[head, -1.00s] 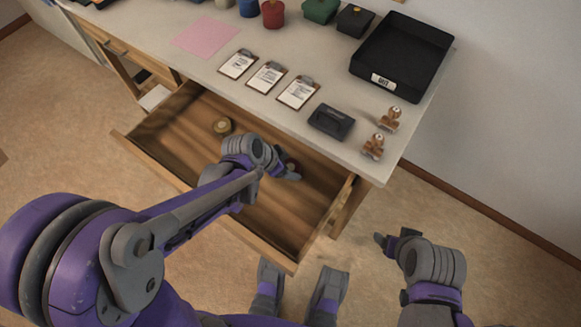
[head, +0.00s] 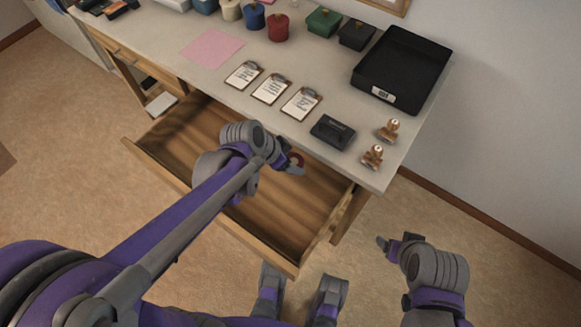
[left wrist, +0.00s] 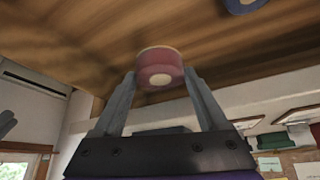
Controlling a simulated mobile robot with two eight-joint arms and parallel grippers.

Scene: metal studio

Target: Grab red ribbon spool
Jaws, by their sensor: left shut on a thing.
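The red ribbon spool (left wrist: 160,68) sits between the two fingertips of my left gripper (left wrist: 163,80) in the left wrist view, with its pale core facing the camera. The gripper is shut on it. In the head view my left gripper (head: 294,168) is over the right part of the open drawer (head: 292,215), near the desk edge. A small red part of the spool (head: 298,158) shows beside the fingers there. I cannot tell whether the spool touches the drawer floor. My right gripper (head: 385,244) hangs right of the drawer; its fingers are unclear.
A blue round thing (left wrist: 242,4) lies on the wood in the left wrist view. The desk above holds clipboards (head: 271,89), a dark stamp pad (head: 332,130), wooden stamps (head: 373,157) and a black tray (head: 433,78). The drawer's front wall (head: 190,207) stands near my arm.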

